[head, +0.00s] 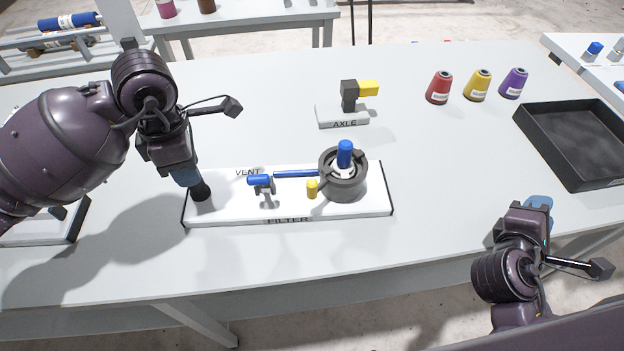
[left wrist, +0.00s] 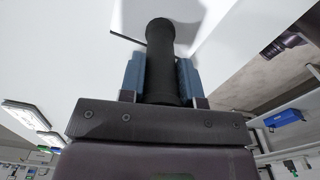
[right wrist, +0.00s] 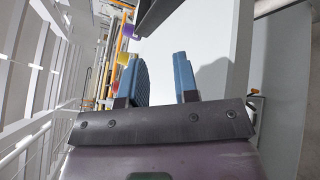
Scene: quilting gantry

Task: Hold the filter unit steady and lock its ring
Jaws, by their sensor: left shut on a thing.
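The filter unit is a white base plate (head: 225,210) marked FILTER and VENT. On its right stands a dark grey ring (head: 345,188) with a blue-topped post (head: 344,153) in its middle. A yellow peg (head: 312,188) sits at the ring's left side. A blue vent handle (head: 259,180) and a blue rod lie left of the ring. My left gripper (head: 191,182) is shut on a black upright post (head: 201,191) at the plate's left end. The post also shows between the blue fingers in the left wrist view (left wrist: 160,65). My right gripper (right wrist: 161,80) is open and empty at the table's right front, apart from the unit.
A block marked AXLE (head: 343,115) with a black and yellow piece stands behind the unit. Red (head: 439,88), yellow (head: 477,86) and purple (head: 513,84) cones stand at the back right, near a black tray (head: 570,178). The table between unit and right gripper is clear.

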